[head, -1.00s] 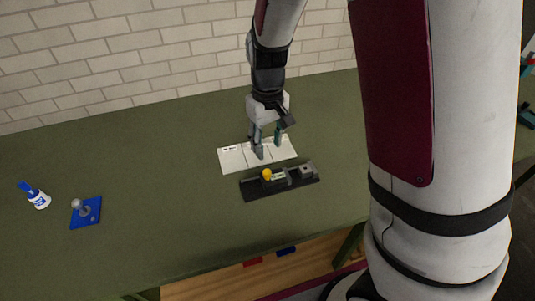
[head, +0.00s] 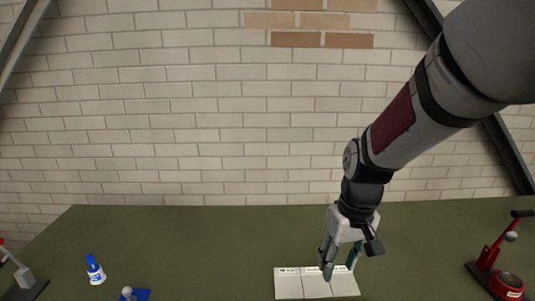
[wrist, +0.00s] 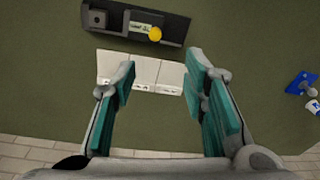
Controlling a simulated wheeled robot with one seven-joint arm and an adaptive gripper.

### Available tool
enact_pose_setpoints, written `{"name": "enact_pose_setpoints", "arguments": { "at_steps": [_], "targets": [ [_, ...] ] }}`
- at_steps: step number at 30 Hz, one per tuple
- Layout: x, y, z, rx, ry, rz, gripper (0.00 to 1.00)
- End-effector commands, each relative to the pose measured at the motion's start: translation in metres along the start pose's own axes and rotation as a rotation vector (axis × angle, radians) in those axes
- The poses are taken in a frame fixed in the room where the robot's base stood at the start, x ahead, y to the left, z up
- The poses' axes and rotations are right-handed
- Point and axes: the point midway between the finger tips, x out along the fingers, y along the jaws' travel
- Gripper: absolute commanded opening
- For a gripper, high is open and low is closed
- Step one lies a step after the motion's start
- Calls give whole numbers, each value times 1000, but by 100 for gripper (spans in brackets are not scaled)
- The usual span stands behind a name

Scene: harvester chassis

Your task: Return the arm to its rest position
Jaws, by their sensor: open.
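My gripper (head: 340,262) points down above the green table (head: 200,240), in front of the brick wall. Its two teal-padded fingers are spread wide and nothing is between them. The gripper also shows in the wrist view (wrist: 162,95). My arm comes in from the upper right in the head view. Below the gripper lies a white three-part panel (head: 316,286), which also shows in the wrist view (wrist: 143,70), partly hidden by the fingers.
A black tray (wrist: 110,15) with a yellow ball (wrist: 155,34) lies beside the panel. A blue-and-white bottle (head: 95,270) and a blue plate with a knob (head: 129,294) are at left. A red lever device (head: 503,272) stands at right.

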Motion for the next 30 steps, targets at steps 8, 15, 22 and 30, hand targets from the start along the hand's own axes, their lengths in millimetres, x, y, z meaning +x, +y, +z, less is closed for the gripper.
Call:
{"name": "enact_pose_setpoints", "arguments": {
  "at_steps": [8, 15, 22, 30],
  "targets": [
    [-80, -4, 44, 68, 153, -17, 40],
    [-126, -6, 93, 122, 277, 16, 40],
    [-148, -8, 135, 172, 371, 73, 40],
    [-153, -9, 152, 194, 406, 103, 40]
  ]
}}
